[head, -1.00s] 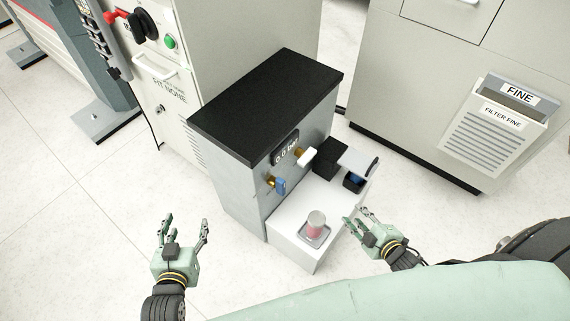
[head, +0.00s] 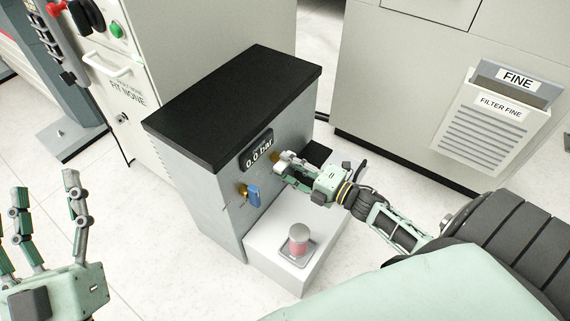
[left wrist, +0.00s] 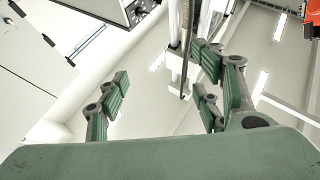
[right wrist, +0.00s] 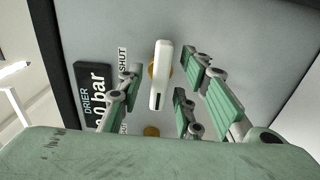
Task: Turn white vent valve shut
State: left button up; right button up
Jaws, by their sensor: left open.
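The white vent valve handle (right wrist: 161,75) shows in the right wrist view, on a brass stem on the grey panel. It runs nearly upright in that picture, beside a SHUT label (right wrist: 123,60). My right gripper (head: 290,167) is at this valve in the head view and largely covers it. In the right wrist view its fingers (right wrist: 158,88) are spread on both sides of the handle, with gaps visible. My left gripper (head: 45,190) is open and empty at the lower left of the head view, away from the dryer.
A blue valve handle (head: 252,195) is just left. A pinkish jar (head: 298,242) stands on the white ledge below. Open floor lies left of the dryer.

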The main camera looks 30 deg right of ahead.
jog(key=shift+x, duration=0.75)
jog(key=shift+c, duration=0.6)
grip_shut()
